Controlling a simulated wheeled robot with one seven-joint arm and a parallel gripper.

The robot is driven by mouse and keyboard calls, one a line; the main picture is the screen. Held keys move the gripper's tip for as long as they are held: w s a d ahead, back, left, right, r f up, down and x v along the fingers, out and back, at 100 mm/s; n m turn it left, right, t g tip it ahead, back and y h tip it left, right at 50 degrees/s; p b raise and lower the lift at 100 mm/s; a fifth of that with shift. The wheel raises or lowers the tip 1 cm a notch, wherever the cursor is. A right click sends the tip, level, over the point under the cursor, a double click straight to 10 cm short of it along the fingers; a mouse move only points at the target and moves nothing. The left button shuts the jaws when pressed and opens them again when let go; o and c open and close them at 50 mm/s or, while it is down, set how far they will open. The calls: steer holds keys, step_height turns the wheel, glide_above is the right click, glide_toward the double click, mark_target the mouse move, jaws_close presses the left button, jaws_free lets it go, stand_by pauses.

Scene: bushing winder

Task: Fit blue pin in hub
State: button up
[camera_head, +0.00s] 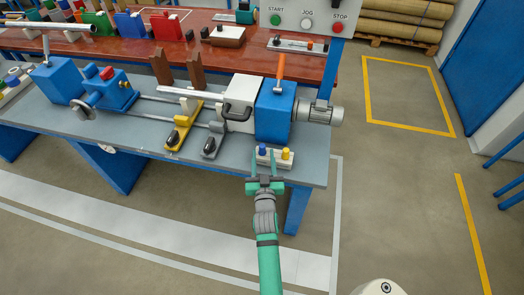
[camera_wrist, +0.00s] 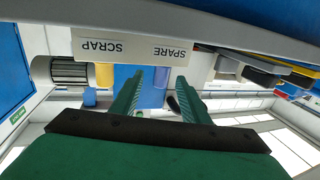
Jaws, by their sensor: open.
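The blue pin (camera_head: 262,149) stands upright in a small white block (camera_head: 273,161) at the front right of the grey bench. My gripper (camera_head: 263,165) is open at the block's front, its fingers pointing towards the blue pin. In the upside-down wrist view, the white block (camera_wrist: 130,50) shows SCRAP and SPARE labels, and a blue shape shows between the open fingers (camera_wrist: 160,80). I cannot tell how much of that shape is the pin. The fingers do not visibly grip anything. I cannot pick out the hub for certain around the blue headstock (camera_head: 275,112).
A yellow pin (camera_head: 286,154) stands in the same block, right of the blue one. A white housing with a black handle (camera_head: 238,104) and a motor (camera_head: 321,115) flank the headstock. A yellow bracket (camera_head: 184,124) lies left. Floor right of the bench is clear.

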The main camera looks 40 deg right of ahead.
mark_target(263, 151)
steer(key=x, duration=0.4)
steer(key=shift+a+f, duration=0.1)
steer(key=shift+f, duration=0.05)
jaws_close()
